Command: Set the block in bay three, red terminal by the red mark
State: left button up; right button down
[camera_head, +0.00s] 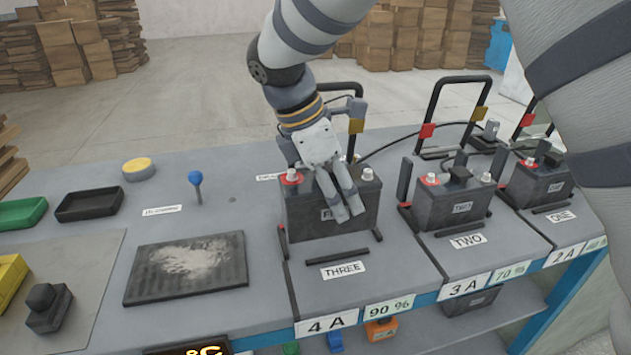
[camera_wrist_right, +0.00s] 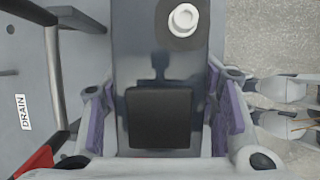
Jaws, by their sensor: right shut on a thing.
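The dark block (camera_head: 310,215) is at bay three, behind the THREE label (camera_head: 342,270). Its red terminal (camera_head: 291,177) is at the left and its grey terminal (camera_head: 367,174) at the right. My right gripper (camera_head: 348,212) comes down from above and its fingers cover part of the block's front label. In the right wrist view the purple finger pads flank the block (camera_wrist_right: 130,45) and its black grip (camera_wrist_right: 160,118). A red mark (camera_wrist_right: 38,162) shows at that view's lower left; in the head view my arm hides that side of the hoop. I cannot tell whether the block's underside touches the bench. My left gripper is out of view.
Low black stops edge the bays. A black mat (camera_head: 185,290), a green tray (camera_head: 22,213) and a blue-knobbed lever (camera_head: 196,179) lie to the left.

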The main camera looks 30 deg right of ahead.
jog(key=w+d+f, duration=0.1)
jog(key=w+f, duration=0.1)
jog(key=shift+d+f, duration=0.4)
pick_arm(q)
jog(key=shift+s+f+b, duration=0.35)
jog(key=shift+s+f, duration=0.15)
pick_arm(e)
jog(key=shift+w+d+f, duration=0.1)
jog(key=shift+w+f, duration=0.05)
jog(key=shift+f, duration=0.7)
jog(key=shift+w+f, duration=0.1)
jog(key=shift+f, duration=0.7)
jog(key=shift+f, duration=0.1)
jog(key=c, duration=0.6)
grip_release()
jog(key=shift+s+f, duration=0.15)
